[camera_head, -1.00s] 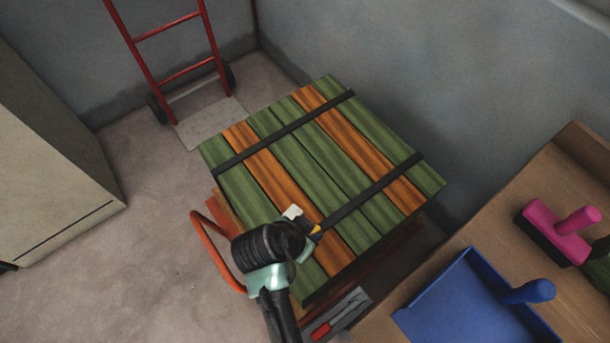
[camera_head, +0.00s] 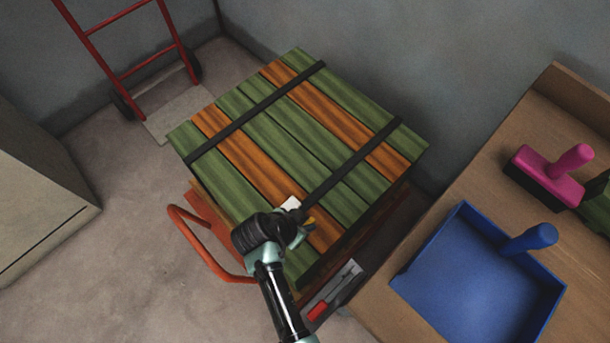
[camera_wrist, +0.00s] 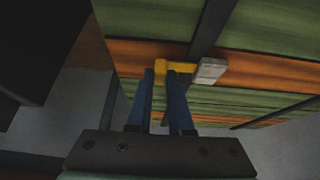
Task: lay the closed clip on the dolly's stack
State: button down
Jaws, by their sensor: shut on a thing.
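The stack (camera_head: 270,170) is a block of green and orange boards bound by two dark straps, on a red dolly with a curved red handle (camera_head: 197,248). My gripper (camera_wrist: 160,74) is over the stack's near part. Its two blue fingers are shut on the clip (camera_wrist: 182,68), a yellow piece with a pale grey block at its right end. The clip is over an orange board beside a dark strap; I cannot tell whether it touches the boards. In the head view my wrist hides most of the clip, and its pale block (camera_head: 291,203) shows.
A wooden bench (camera_head: 385,312) at the right holds a blue dustpan (camera_head: 470,280) and a pink brush (camera_head: 550,172). A grey tray with a red-handled tool (camera_head: 320,308) lies near the stack's front corner. A red hand truck (camera_head: 130,70) stands behind; a pale cabinet is left.

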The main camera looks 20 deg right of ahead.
jog(key=shift+f, duration=0.25)
jog(key=c, duration=0.8)
grip_release()
jog(key=shift+r, duration=0.1)
